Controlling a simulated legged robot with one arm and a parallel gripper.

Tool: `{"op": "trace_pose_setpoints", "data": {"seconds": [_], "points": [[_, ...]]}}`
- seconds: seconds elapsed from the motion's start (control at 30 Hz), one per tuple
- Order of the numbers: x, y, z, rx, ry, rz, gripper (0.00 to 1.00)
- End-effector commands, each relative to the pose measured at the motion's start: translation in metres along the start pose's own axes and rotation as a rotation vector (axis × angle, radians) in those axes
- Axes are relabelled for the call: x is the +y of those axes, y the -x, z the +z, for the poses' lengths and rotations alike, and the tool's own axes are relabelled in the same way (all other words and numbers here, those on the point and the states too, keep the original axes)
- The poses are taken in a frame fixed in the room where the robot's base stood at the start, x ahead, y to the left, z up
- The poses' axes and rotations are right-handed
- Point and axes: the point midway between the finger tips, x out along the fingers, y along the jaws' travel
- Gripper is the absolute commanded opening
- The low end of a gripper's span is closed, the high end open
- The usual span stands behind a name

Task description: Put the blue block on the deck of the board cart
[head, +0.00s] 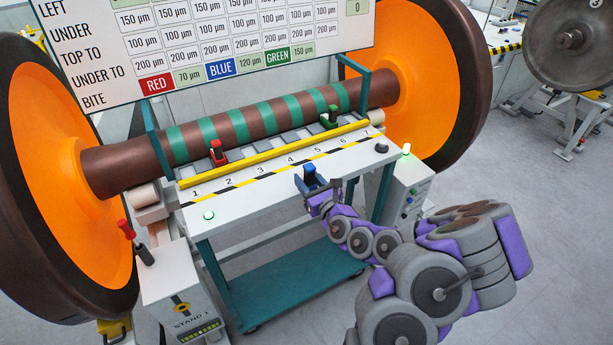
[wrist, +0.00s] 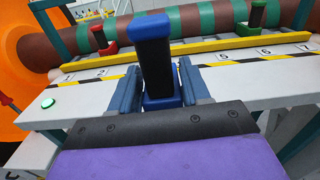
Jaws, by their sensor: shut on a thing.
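The blue block (head: 310,174), with a blue cap and base and a dark middle, stands upright in my gripper (head: 316,194). In the wrist view the block (wrist: 152,55) is between the two blue fingers of my gripper (wrist: 161,88), which are shut on its lower part. The cart (head: 228,206) has a white numbered top, teal legs and a low teal deck (head: 290,285) near the floor. The block shows against the front edge of the white top, around numbers 4 and 5; the gap to it cannot be told.
A red block (head: 217,152) and a green block (head: 329,117) stand behind the yellow rail (head: 270,158). The striped axle (head: 250,122) lies behind them between large orange wheels. A grey stand (head: 185,290) is at front left. The low deck looks bare.

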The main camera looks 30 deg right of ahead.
Motion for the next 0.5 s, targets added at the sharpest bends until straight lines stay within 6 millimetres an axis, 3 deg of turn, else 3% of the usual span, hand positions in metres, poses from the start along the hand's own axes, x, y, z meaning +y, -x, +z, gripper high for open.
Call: {"op": "trace_pose_setpoints", "data": {"seconds": [0.5], "points": [[-0.033, -0.071, -0.006, -0.006, 0.009, 0.000, 0.04]]}}
